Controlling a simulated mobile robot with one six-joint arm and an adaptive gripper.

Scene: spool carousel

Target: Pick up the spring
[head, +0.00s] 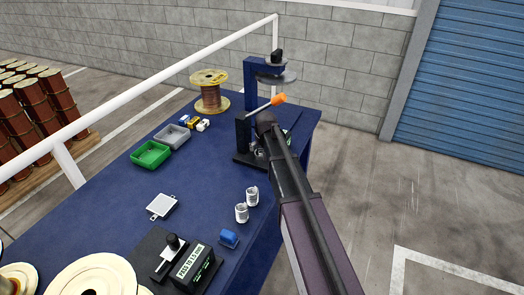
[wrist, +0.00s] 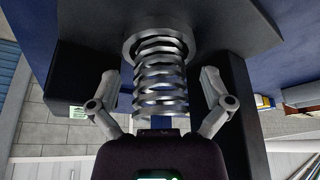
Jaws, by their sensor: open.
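The spring (wrist: 160,88) is a grey metal coil in the middle of the wrist view. Its upper end in that picture meets a round metal collar (wrist: 133,42) on a dark block. My gripper (wrist: 160,76) is open, with one finger on each side of the spring. Gaps show between the fingers and the coil, so it does not grip it. In the head view my arm reaches over a dark lever press (head: 243,135) with an orange handle (head: 279,99). The arm hides my gripper and the spring there.
The blue bench (head: 110,215) holds a green bin (head: 150,154), a grey bin (head: 173,136), a copper wire spool (head: 210,92) and two small whitish cylinders (head: 241,213). A blue post with a disc (head: 276,76) stands behind the press. A white rail (head: 150,87) runs along the bench's far side.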

